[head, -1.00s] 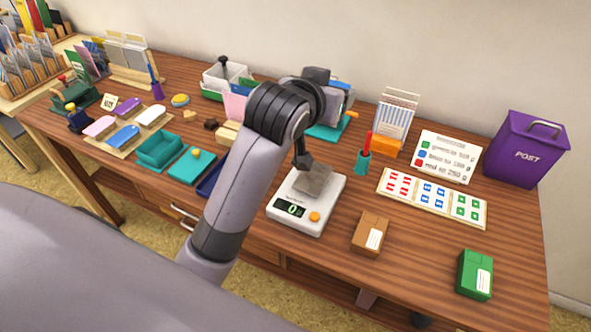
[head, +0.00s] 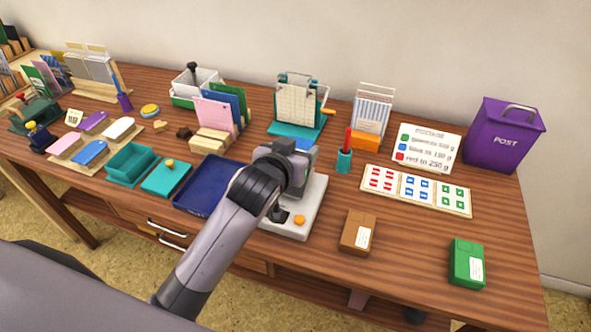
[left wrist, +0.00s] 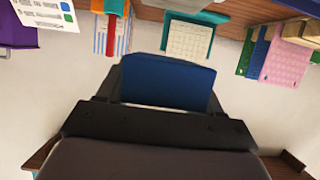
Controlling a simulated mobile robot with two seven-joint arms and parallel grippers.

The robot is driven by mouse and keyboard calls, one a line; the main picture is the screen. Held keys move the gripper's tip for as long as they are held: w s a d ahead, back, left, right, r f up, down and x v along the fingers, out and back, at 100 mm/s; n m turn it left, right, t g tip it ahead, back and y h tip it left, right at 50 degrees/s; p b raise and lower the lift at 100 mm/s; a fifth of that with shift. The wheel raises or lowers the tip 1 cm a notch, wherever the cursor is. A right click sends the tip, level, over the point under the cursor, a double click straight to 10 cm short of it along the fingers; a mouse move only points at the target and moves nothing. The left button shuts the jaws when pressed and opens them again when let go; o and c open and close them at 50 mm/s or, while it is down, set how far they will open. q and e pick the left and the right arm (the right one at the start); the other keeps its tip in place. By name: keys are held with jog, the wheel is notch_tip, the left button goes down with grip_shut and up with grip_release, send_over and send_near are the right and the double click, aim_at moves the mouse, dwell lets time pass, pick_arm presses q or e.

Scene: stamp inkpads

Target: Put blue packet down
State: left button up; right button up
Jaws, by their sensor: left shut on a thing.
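The blue packet (left wrist: 168,82) is between the fingers of my left gripper (left wrist: 165,105) in the left wrist view, its face filling the gap. I cannot tell the packet's height over the table. My right gripper is not in view.
A brown packet (head: 358,233) and a green packet (head: 467,263) lie right of the scale. A dark blue tray (head: 205,188) is to its left. The stamp sheet (head: 415,190), teal pen cup (head: 344,161) and purple post box (head: 505,135) stand behind and right. Bare wood surrounds the brown packet.

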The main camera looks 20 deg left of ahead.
pick_arm(q)
jog(key=shift+f+b, duration=0.35)
jog(key=shift+f, duration=2.2)
jog(key=shift+f, duration=0.2)
jog(key=o, duration=1.1)
jog(key=shift+r, duration=0.2)
jog(key=shift+s+r, duration=0.1)
jog(key=shift+s, duration=0.05)
jog(key=p+v, duration=0.1)
jog(key=v, duration=1)
jog(key=shift+s+r, duration=0.1)
jog(key=shift+s, duration=0.25)
